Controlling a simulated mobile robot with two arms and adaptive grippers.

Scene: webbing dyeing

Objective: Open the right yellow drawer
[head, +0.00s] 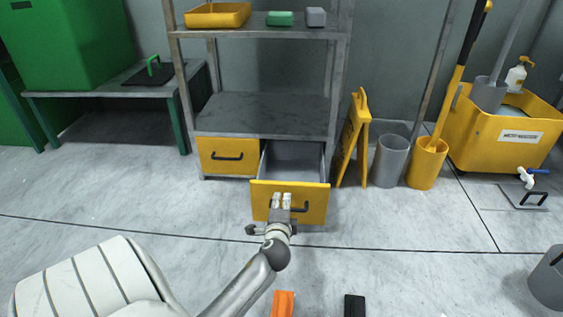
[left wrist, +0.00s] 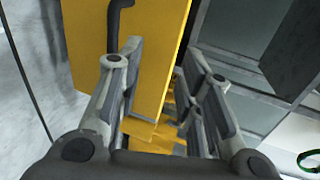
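The right yellow drawer (head: 262,201) is pulled well out from under the shelf rack, and its grey inside shows in the head view. Its front has a black handle (head: 303,207). My left gripper (head: 281,198) is at the drawer front, to the left of the handle's right end, and covers part of it. In the left wrist view the fingers (left wrist: 158,85) are apart, with the yellow front panel (left wrist: 155,45) showing between and beyond them. The handle (left wrist: 118,18) shows above the left finger there. Contact cannot be told. My right gripper is out of view.
The left yellow drawer (head: 214,165) is closed beside it. A folded yellow sign (head: 355,138), a grey bin (head: 391,160) and a yellow bin (head: 426,165) stand to the right.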

